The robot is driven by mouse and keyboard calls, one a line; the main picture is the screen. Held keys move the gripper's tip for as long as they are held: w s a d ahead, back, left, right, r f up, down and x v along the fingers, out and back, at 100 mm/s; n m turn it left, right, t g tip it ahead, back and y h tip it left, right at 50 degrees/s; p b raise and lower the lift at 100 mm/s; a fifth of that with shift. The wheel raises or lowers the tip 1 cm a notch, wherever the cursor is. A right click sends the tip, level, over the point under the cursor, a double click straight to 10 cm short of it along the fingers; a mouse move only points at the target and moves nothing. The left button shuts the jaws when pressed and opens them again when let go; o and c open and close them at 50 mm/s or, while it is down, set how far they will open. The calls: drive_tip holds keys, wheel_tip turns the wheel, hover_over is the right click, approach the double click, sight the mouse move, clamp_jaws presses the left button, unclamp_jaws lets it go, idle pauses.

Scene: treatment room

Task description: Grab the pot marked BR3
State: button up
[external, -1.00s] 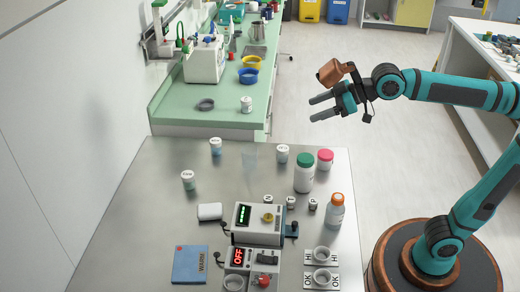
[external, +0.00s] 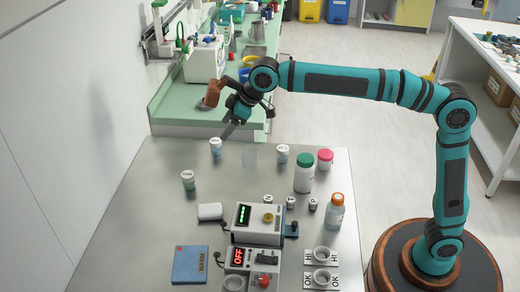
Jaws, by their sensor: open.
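Several small white-capped pots stand upright on the steel table: one at the back left (external: 215,147), one nearer the left edge (external: 188,180), and one right of centre (external: 282,154). Their cap marks are too small to read, so I cannot tell which is BR3. My gripper (external: 230,129) is open and empty, pointing down at the table's back edge, above and slightly right of the back-left pot and apart from it. It hides the spot on the green counter where another white pot stood.
A green-capped bottle (external: 304,174), a pink-capped jar (external: 325,160) and an orange-capped bottle (external: 335,211) stand at right. A device with a lit display (external: 252,222) fills the front middle.

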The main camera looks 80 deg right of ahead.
drive_tip(key=g, duration=0.2)
approach(189, 174)
drive_tip(key=x, duration=0.7)
drive_tip(key=shift+d+f, duration=0.15)
drive_tip(key=shift+d, duration=0.1)
drive_tip(key=shift+a+x, duration=0.2)
drive_tip(key=shift+x, duration=1.15)
drive_tip(key=shift+a+x, duration=0.2)
drive_tip(key=shift+x, duration=1.15)
drive_tip(key=shift+c, duration=0.5)
drive_tip(key=c, duration=1)
